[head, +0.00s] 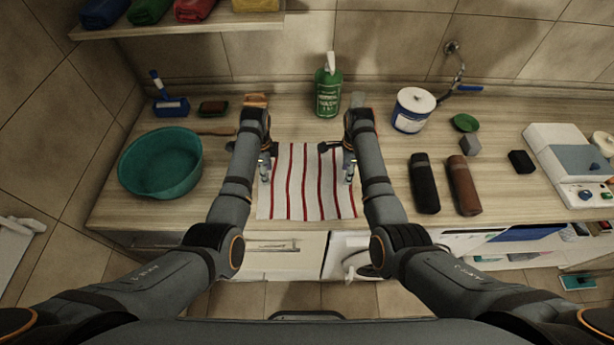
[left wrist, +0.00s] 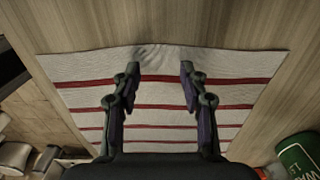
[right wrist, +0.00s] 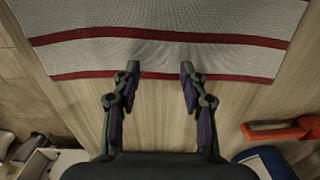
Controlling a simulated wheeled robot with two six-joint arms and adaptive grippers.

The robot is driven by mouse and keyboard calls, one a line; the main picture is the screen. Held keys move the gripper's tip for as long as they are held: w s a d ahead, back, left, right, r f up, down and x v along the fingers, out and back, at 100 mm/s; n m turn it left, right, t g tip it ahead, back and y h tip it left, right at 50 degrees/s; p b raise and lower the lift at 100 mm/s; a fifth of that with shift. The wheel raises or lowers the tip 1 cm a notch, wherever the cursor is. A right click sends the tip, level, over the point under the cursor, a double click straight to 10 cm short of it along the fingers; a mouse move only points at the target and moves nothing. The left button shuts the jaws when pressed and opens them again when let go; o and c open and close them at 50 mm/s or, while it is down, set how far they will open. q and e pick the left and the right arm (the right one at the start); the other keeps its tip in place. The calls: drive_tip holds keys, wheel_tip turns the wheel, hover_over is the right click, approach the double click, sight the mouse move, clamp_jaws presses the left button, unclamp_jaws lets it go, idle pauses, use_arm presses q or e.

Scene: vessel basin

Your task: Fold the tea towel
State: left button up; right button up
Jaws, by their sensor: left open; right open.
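The tea towel (head: 305,185) is white with red stripes and lies spread flat on the counter in the head view. My left gripper (head: 266,172) is open at the towel's left edge. In the left wrist view its open fingers (left wrist: 160,68) are over the towel (left wrist: 160,95), near an edge with a small crease between the fingertips. My right gripper (head: 349,170) is open at the towel's right edge. In the right wrist view its open fingers (right wrist: 160,65) are at the towel's edge (right wrist: 230,62). Neither gripper holds cloth.
A teal basin (head: 160,163) stands left on the counter (head: 395,225). A green bottle (head: 328,92) is behind the towel, and a white tub (head: 413,108) is at the back right. A black case (head: 424,184) and a brown case (head: 463,186) lie right of my right arm.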

use_arm(q)
drive_tip(key=shift+w+f, duration=0.15)
drive_tip(key=shift+f, duration=0.15)
drive_tip(key=shift+c, duration=0.3)
use_arm(e)
drive_tip(key=shift+w+f, duration=0.2)
drive_tip(key=shift+f, duration=0.15)
drive_tip(key=shift+c, duration=0.3)
use_arm(q)
drive_tip(key=c, duration=0.4)
use_arm(e)
drive_tip(key=shift+s, duration=0.15)
drive_tip(key=c, duration=0.4)
use_arm(q)
clamp_jaws()
use_arm(e)
clamp_jaws()
drive_tip(key=shift+r, duration=0.1)
